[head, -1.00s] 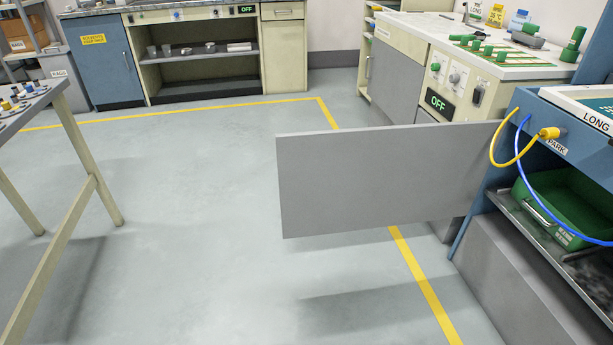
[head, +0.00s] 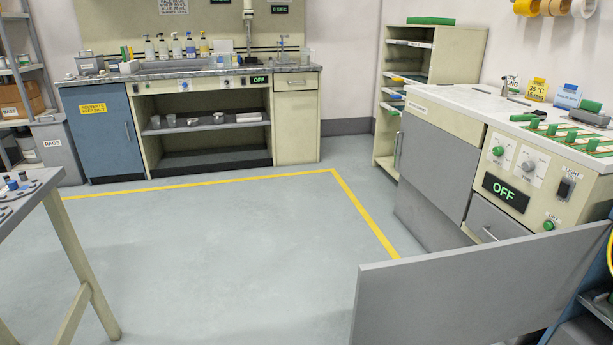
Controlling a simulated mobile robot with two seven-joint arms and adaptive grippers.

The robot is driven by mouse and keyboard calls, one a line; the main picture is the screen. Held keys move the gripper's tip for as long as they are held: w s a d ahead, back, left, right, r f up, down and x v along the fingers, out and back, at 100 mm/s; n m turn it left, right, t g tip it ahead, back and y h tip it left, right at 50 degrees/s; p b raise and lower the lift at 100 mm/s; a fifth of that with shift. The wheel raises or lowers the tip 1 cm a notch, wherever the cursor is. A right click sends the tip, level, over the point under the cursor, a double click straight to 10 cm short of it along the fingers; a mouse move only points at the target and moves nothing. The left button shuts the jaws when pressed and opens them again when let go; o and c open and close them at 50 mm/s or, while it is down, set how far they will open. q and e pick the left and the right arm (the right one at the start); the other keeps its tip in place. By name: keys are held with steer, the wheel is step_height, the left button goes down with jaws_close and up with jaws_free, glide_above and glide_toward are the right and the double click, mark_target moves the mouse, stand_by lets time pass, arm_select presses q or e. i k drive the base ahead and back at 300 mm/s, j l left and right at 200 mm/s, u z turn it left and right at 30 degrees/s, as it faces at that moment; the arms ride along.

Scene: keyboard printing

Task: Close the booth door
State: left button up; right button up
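A flat grey door panel (head: 470,285) stands out into the room at the lower right of the head view. Its right end meets the blue booth (head: 598,285), of which only a strip shows at the right edge. The door is swung open, with its free edge toward the middle of the floor. Its lower part is cut off by the bottom of the picture. Neither of my grippers is in the head view.
A cream cabinet with an OFF display (head: 505,193) stands behind the door. A table (head: 60,215) is at the left edge. A sink counter (head: 200,72) and blue cupboard (head: 105,135) line the back. The grey floor (head: 240,250) between is clear, with yellow line markings (head: 200,182).

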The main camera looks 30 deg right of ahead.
mark_target(499, 291)
steer(key=i+j, duration=0.1)
steer(key=i, duration=0.7)
steer(key=i+j, duration=0.1)
steer(key=i, duration=0.65)
steer(key=i+z, duration=0.3)
steer(key=z, duration=0.15)
steer(key=i+j+z, duration=0.1)
steer(key=i+z, duration=0.15)
steer(key=z, duration=0.2)
steer(key=i+j+z, duration=0.2)
steer(key=z, duration=0.7)
steer(key=i+z, duration=0.1)
steer(key=z, duration=0.35)
steer(key=j+z, duration=0.1)
steer(key=z, duration=0.35)
steer(key=i+j+z, duration=0.1)
steer(key=z, duration=0.35)
